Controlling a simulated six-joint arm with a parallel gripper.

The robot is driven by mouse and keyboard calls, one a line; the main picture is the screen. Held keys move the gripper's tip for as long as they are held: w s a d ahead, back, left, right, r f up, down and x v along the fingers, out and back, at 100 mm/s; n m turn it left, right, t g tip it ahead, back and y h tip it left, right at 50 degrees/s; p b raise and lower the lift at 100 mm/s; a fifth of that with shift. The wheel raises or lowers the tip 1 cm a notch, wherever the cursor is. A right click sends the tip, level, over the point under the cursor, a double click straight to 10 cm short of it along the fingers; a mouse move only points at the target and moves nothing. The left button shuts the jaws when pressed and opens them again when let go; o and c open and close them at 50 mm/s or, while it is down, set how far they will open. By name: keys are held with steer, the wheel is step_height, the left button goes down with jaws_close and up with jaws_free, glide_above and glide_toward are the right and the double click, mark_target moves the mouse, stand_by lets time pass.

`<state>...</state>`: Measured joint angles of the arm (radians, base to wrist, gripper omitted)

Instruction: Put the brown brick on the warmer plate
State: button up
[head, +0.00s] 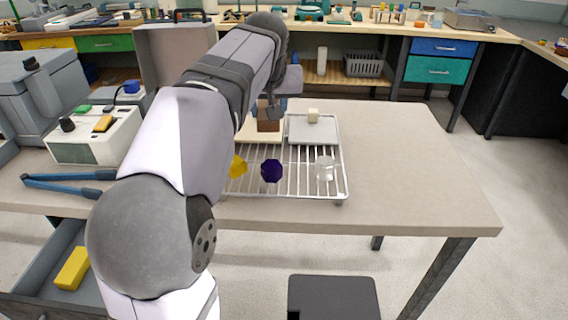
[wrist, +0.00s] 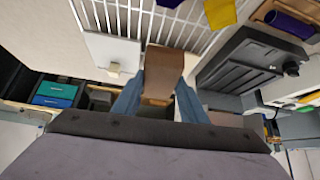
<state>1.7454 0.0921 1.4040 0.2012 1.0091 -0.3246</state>
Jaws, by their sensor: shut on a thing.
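My gripper (wrist: 158,98) is shut on a brown brick (wrist: 163,68), its blue fingers on either side of it. In the head view the brown brick (head: 268,123) shows below my gripper, over the back right part of a cream plate (head: 262,136). I cannot tell whether the brick touches that plate. A paler grey-white plate (head: 300,133) lies just to the right, with a small cream cube (head: 313,115) on it. That plate (wrist: 98,43) and cube (wrist: 113,69) also show in the wrist view. My arm hides part of the cream plate.
A wire rack (head: 298,186) holds a yellow piece (head: 237,167), a dark purple piece (head: 271,171) and a clear glass piece (head: 324,168) in front of the plates. A white box with knobs (head: 95,138) and blue-handled tongs (head: 65,178) lie left. The table's right side is clear.

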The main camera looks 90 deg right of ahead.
steer(key=m+b, duration=0.1)
steer(key=b, duration=0.1)
glide_above(295, 157)
steer(key=a, duration=0.3)
steer(key=shift+g, duration=0.4)
steer(key=shift+f+b, duration=1.55)
steer(key=shift+f, duration=3.5)
steer(key=shift+f, duration=0.1)
steer(key=shift+f, duration=0.15)
steer(key=o, duration=0.9)
steer(key=shift+r, duration=0.4)
steer(key=p+v, duration=0.1)
steer(key=v, duration=0.6)
steer(key=o, duration=1.3)
steer(key=shift+a, duration=0.15)
steer(key=shift+c, duration=0.2)
